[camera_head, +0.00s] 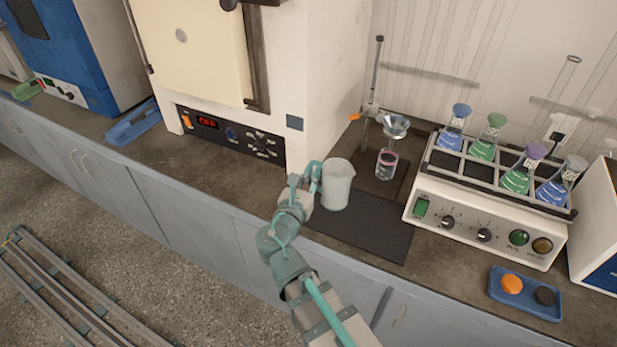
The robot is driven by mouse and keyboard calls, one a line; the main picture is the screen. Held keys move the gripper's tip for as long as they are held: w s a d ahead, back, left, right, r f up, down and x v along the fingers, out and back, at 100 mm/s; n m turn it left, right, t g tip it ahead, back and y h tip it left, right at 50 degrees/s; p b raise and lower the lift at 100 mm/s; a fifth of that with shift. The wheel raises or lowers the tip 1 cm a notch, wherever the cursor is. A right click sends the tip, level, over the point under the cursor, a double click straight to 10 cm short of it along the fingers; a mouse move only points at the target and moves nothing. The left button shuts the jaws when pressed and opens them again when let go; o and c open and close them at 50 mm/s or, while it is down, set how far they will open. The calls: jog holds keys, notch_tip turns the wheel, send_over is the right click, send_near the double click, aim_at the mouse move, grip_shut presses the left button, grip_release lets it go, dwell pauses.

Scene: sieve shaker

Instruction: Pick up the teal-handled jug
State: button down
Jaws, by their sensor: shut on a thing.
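The jug (338,184) is a pale, whitish cup-like vessel standing upright at the back edge of a dark mat on the bench. My gripper (314,178) is at its left side, shut on the jug's teal handle. The handle is mostly hidden by my fingers, which are also teal, so I cannot tell them cleanly apart. Whether the jug's base touches the surface is hard to tell.
A dark mat (375,237) lies in front of the jug. Behind it stands a funnel (396,124) over a small flask (386,164). A shaker (482,217) with several coloured flasks is to the right, with a blue tray (526,305) before it. An oven (235,75) stands left.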

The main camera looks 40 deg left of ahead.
aim_at(325, 181)
jog(key=s+d+r+p, duration=0.2)
jog(key=s+d, duration=0.1)
jog(key=shift+d+r+p, duration=0.1)
jog(key=shift+r+p, duration=0.1)
jog(key=shift+p, duration=0.15)
jog(key=p, duration=0.5)
jog(key=shift+s+d+r, duration=0.2)
jog(key=shift+s+d, duration=0.05)
jog(key=shift+d, duration=0.1)
jog(key=p, duration=0.3)
jog(key=s+d+p, duration=0.1)
jog(key=p, duration=0.2)
jog(key=shift+d+r, duration=0.1)
jog(key=shift+r, duration=0.2)
jog(key=shift+s+d+r+p, duration=0.2)
jog(key=shift+s+d+p, duration=0.4)
jog(key=shift+p, duration=1.9)
jog(key=shift+w+d, duration=0.1)
jog(key=shift+w, duration=0.05)
